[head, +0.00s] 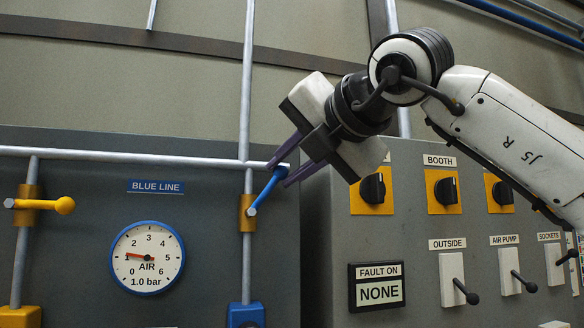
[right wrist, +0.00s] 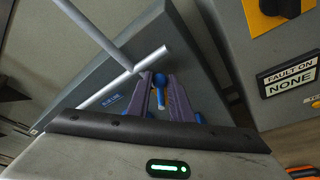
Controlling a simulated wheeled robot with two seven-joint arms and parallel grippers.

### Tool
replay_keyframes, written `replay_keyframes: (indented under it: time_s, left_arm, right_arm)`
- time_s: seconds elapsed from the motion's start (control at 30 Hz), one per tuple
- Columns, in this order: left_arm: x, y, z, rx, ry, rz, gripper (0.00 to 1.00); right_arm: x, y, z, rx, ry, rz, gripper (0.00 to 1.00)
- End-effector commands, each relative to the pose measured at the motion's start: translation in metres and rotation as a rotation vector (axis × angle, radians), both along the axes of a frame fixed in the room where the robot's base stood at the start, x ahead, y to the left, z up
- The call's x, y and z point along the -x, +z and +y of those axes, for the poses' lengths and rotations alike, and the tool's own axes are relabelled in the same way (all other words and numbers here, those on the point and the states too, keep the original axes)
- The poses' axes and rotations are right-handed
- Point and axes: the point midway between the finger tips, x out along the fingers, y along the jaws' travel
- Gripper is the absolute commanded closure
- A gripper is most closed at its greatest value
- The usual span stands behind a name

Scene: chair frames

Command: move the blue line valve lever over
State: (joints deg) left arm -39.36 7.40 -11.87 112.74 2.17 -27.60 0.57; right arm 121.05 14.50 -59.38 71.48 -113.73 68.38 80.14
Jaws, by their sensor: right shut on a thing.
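The blue line valve lever (head: 266,192) is a blue handle on a brass valve body (head: 246,222), set in a vertical grey pipe. It slants up and to the right from its pivot. My right gripper (head: 279,173) comes from the upper right and is shut on the lever's upper end, one purple finger on each side. In the right wrist view, the lever's blue end (right wrist: 160,80) shows between the fingers (right wrist: 159,88). The "BLUE LINE" sign (head: 155,187) is left of the valve, above a blue-rimmed air gauge (head: 147,257) reading about 1. My left gripper is not in view.
A yellow lever (head: 45,204) lies across another pipe at the far left. A grey switch panel (head: 420,225) right of the valve carries black knobs, toggle switches and a "FAULT ON NONE" display (head: 377,287).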

Motion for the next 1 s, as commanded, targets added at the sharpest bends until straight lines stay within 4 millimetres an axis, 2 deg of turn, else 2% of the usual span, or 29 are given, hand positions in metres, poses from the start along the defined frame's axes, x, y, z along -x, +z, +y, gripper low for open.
replay_keyframes:
  time_s: [0.2, 0.63, 1.0]
  left_arm:
    - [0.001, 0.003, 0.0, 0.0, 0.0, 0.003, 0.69]
    - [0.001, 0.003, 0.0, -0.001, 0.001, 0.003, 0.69]
    - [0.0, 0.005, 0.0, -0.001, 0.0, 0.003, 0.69]
  right_arm:
    - [0.005, 0.008, 0.013, -0.001, 0.005, 0.0, 0.93]
    - [0.006, 0.009, 0.016, -0.001, 0.004, -0.002, 0.93]
    - [0.013, 0.013, 0.036, 0.0, 0.007, -0.002, 0.92]
